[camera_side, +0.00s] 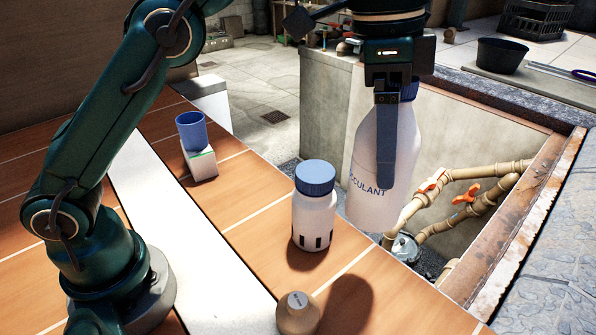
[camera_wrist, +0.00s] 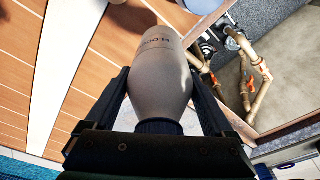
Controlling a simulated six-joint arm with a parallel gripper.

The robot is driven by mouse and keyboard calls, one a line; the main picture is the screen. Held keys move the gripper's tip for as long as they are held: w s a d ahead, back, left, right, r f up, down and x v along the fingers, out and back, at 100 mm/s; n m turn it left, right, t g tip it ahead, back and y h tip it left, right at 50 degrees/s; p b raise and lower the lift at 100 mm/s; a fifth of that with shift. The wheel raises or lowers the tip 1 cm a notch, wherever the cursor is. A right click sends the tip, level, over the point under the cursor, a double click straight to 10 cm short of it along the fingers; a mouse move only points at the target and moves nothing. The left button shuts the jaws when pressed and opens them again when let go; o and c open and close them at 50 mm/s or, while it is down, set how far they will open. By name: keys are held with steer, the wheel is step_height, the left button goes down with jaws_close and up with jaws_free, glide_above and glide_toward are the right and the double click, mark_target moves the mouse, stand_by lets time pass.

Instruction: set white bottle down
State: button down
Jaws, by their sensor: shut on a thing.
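The white bottle (camera_side: 385,180) has a blue cap and dark "...CULANT" lettering.
A white jar with a blue lid (camera_side: 314,205) stands left of the bottle. A tan bottle (camera_side: 297,314) is at the front. A blue cup (camera_side: 191,130) sits on a white block (camera_side: 199,162). Tan pipes (camera_side: 440,200) with orange valves run in the pit. Wooden deck (camera_side: 240,205) is bare between things.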

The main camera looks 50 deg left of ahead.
mark_target(405, 178)
steer(key=shift+n, duration=0.8)
steer(key=d+f, duration=0.2)
steer(key=d, duration=0.1)
steer(key=shift+s+d+f, duration=0.25)
steer(key=shift+s, duration=0.15)
step_height(405, 178, down, 10)
steer(key=shift+d+f, duration=0.2)
steer(key=shift+f, duration=0.15)
jaws_free()
